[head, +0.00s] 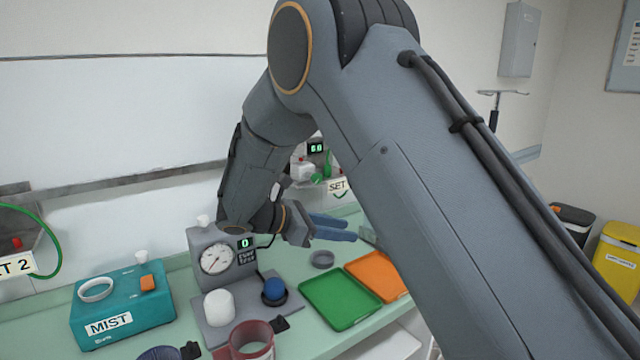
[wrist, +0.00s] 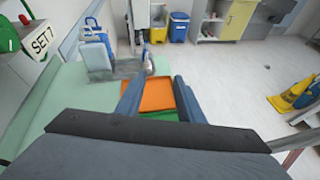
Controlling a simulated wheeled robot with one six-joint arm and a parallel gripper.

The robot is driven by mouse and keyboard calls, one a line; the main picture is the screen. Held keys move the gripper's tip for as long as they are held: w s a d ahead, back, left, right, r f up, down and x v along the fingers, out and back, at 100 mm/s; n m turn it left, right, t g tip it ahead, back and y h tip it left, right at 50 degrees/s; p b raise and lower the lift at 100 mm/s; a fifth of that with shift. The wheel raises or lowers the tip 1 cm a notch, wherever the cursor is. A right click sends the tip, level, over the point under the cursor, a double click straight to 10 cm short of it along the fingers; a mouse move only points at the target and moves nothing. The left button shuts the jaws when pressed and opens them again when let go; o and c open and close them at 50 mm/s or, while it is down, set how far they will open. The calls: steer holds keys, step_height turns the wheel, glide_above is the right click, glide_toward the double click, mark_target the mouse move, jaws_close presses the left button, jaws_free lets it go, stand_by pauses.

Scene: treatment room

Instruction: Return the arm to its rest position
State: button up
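My arm reaches across the head view from the lower right and bends down over the green counter (head: 180,285). My gripper (head: 342,228) is above the counter's far part, with its two blue-grey fingers pointing right. In the wrist view the fingers of my gripper (wrist: 158,88) stand apart with nothing between them; the gripper is open and empty. Beyond and below them the orange tray (wrist: 158,98) shows. My upper arm hides part of the counter's right side in the head view.
A gauge device (head: 215,258), a teal MIST box (head: 120,305), a reddish cup (head: 250,340), a green tray (head: 340,298) and an orange tray (head: 377,275) are on the counter. Open floor (wrist: 240,105) lies right of the counter.

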steer(key=s+d+f+m+g+y, duration=0.3)
steer(key=s+d+f+m, duration=0.1)
steer(key=s+d, duration=0.2)
steer(key=s+d+f+m+g+y, duration=0.2)
steer(key=s+d+f+m+y, duration=0.15)
steer(key=s+d, duration=0.3)
steer(key=s+d+f+m+t+y+b, duration=0.1)
steer(key=s+m+y, duration=0.5)
steer(key=s+m, duration=0.7)
steer(key=shift+d+f+m, duration=0.45)
steer(key=shift+d+f, duration=0.15)
steer(key=shift+f, duration=0.2)
steer(key=shift+a, duration=0.15)
